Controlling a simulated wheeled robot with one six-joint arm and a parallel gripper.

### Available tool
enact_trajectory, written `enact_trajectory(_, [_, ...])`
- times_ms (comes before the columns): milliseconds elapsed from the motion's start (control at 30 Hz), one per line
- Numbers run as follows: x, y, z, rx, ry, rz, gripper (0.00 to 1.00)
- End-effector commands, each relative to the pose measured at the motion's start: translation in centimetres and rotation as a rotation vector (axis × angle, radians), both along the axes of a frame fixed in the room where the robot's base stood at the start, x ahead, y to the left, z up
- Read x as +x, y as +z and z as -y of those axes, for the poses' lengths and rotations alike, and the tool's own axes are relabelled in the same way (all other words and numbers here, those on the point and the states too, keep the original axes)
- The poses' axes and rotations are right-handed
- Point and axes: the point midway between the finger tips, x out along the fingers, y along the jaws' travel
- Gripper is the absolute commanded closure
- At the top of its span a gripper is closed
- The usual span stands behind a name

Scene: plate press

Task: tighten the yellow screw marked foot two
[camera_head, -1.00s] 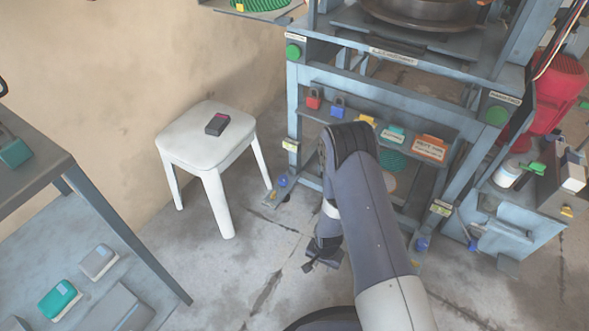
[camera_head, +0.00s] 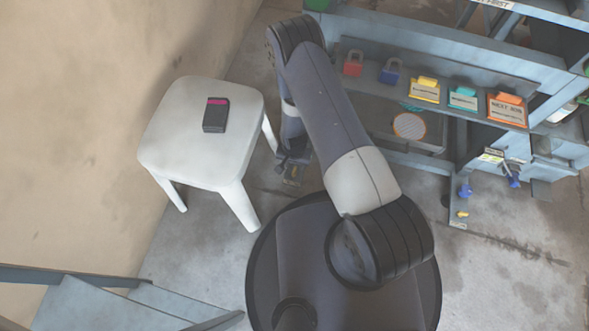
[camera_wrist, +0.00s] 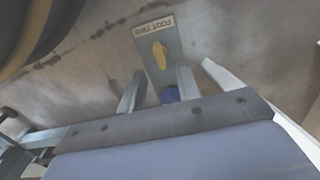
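The yellow screw (camera_wrist: 159,55) stands on a grey foot plate (camera_wrist: 147,66) in the wrist view, just beyond my fingertips. A label reading FOOT TWO (camera_wrist: 153,27), upside down, is at the plate's far end. My gripper (camera_wrist: 161,73) is open and empty, its two fingers on either side of the plate in the picture. A blue knob (camera_wrist: 170,95) shows between the fingers, nearer the palm. In the head view my gripper (camera_head: 292,163) is low beside the press frame, right of the stool, and mostly hides this foot.
A white stool (camera_head: 190,150) with a dark box (camera_head: 216,115) stands close left of my arm. The press shelf (camera_head: 450,100) holds padlocks and tags on the right. Another foot with blue knobs (camera_head: 465,190) and a small yellow screw (camera_head: 461,214) is further right.

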Motion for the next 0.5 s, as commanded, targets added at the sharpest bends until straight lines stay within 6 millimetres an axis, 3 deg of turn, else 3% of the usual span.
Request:
enact_trajectory(33, [-0.1,-1.4,0.0,0.0,0.0,-0.002,0.68])
enact_trajectory(200, [0.0,-3.7,0.0,0.001,0.0,0.001,0.68])
enact_trajectory(500, [0.0,-4.8,0.0,0.002,0.0,0.002,0.68])
